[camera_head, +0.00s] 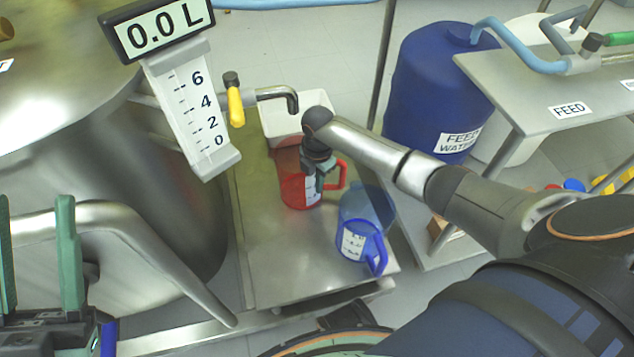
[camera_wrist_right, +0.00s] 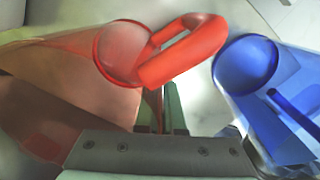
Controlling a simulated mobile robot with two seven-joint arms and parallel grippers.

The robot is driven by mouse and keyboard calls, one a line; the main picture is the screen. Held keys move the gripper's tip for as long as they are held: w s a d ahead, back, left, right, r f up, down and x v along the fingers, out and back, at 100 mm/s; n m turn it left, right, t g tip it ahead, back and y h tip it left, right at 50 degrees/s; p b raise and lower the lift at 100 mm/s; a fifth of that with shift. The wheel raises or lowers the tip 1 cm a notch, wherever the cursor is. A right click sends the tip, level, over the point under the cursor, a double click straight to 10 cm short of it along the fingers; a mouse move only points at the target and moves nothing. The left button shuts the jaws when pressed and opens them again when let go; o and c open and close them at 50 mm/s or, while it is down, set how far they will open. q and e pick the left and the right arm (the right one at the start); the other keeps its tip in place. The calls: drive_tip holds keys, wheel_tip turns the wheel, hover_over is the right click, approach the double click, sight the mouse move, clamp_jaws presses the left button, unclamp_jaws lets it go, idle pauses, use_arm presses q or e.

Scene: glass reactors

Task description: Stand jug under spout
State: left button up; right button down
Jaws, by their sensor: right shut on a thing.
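A red jug (camera_head: 298,190) with a white label is upright over the metal bench, in front of the white basin. My right gripper (camera_head: 318,178) is shut on the red jug at its handle side; the fingers partly hide the jug. The wrist view shows the red jug (camera_wrist_right: 85,75) and its handle above the right gripper's fingers (camera_wrist_right: 162,108). I cannot tell whether its base touches the bench. The bent metal spout (camera_head: 284,95) with a yellow valve handle (camera_head: 236,106) is behind and above the jug. My left gripper (camera_head: 38,245) is open and empty at the lower left.
A blue jug (camera_head: 352,243) stands on the bench (camera_head: 285,270) close to the right; it also shows in the wrist view (camera_wrist_right: 245,65). A white basin (camera_head: 318,101) is below the spout. A steel vessel (camera_head: 130,150) with a "0.0 L" display (camera_head: 158,28) is left.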

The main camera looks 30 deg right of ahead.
drive_tip(key=c, duration=1)
unclamp_jaws()
drive_tip(key=shift+f, duration=0.1)
drive_tip(key=shift+c, duration=0.2)
wheel_tip(320, 180, up, 12)
drive_tip(key=p, duration=0.5)
drive_tip(key=shift+s+f+p, duration=0.1)
drive_tip(key=shift+p, duration=0.25)
drive_tip(key=shift+r, duration=0.3)
